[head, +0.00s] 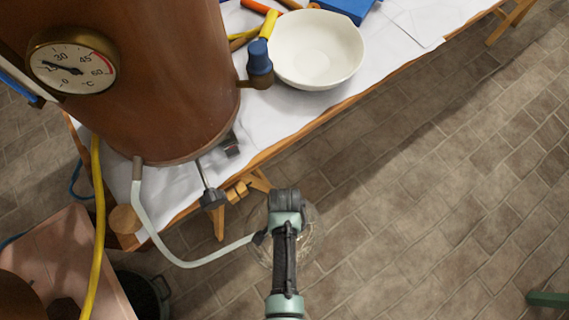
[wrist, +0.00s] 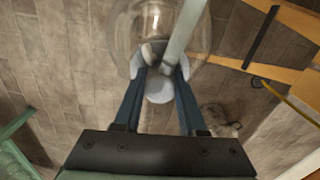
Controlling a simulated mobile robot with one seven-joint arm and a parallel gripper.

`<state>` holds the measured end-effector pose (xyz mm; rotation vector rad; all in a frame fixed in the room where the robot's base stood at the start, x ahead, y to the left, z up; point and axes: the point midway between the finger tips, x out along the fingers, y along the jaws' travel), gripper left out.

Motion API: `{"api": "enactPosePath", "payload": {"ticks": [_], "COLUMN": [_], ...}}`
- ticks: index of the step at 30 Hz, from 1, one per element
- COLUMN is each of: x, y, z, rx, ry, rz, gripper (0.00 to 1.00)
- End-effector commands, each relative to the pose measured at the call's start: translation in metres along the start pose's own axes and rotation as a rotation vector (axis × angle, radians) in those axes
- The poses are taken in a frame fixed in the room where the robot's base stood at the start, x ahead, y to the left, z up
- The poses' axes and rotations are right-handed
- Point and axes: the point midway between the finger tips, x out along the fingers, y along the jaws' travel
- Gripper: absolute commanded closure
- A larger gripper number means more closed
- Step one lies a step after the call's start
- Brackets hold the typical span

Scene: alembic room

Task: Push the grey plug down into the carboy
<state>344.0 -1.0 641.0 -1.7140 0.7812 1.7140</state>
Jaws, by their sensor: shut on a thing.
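The clear glass carboy (wrist: 118,30) shows at the top of the wrist view, beyond my fingertips. In the head view its round outline (head: 316,236) stands on the floor, partly hidden under my arm. My gripper (wrist: 160,68) has its blue fingers shut on the pale grey plug (wrist: 158,90), in line with the carboy. A pale hose (wrist: 183,30) runs up past the fingers. In the head view the hose (head: 165,252) loops from the copper vessel to my gripper. How deep the plug sits in the neck cannot be told.
The copper vessel (head: 165,80) with its dial (head: 72,66) stands on a white-covered table (head: 285,125) beside a white bowl (head: 318,48). A yellow hose (head: 99,225) hangs at the left. The tiled floor (head: 440,200) to the right is mostly clear.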

Motion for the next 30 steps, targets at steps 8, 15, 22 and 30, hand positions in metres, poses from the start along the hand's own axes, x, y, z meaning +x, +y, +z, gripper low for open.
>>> {"api": "enactPosePath", "payload": {"ticks": [8,15,22,30], "x": [0.0025,0.0025,0.0027,0.0026], "y": [-0.0003,-0.0002,0.0,0.0], "z": [-0.0003,-0.0002,0.0,0.0], "rx": [0.0,0.0,0.0,0.0], "ry": [0.0,0.0,0.0,0.0], "rz": [0.0,0.0,0.0,0.0], "gripper": [1.0,0.25,0.25,0.25]}}
